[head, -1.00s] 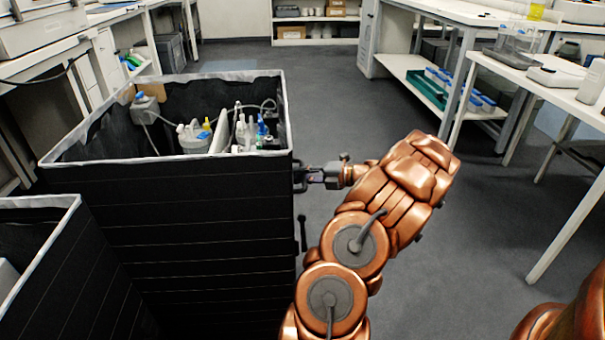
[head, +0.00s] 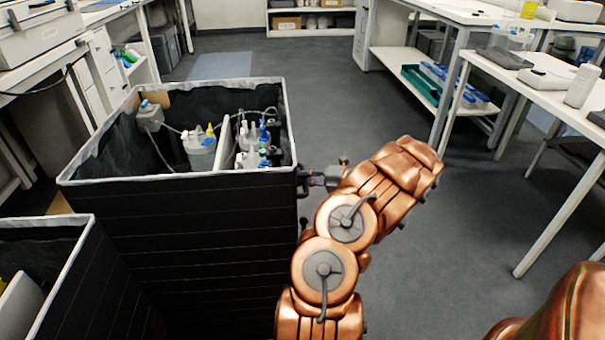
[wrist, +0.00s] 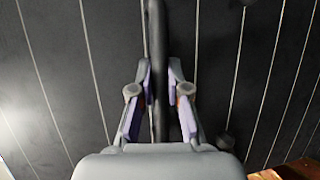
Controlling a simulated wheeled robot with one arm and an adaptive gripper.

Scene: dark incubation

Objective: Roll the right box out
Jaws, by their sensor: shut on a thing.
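The right box (head: 185,235) is a tall dark box with a pale rim. It stands upright in the left half of the head view, with bottles, tubing and small lab items inside. My gripper (head: 309,180) is at its right side, near the front corner. In the wrist view my gripper (wrist: 160,105) is shut on a dark upright bar, the box's handle (wrist: 157,45), against the dark lined wall. The box's base is out of view.
A second dark box (head: 50,223) stands at the lower left, close to the right box. A bench with drawers (head: 108,70) lines the left. A white table (head: 545,80) and a bench with a lower shelf stand right. Open floor (head: 440,235) lies right of my arm.

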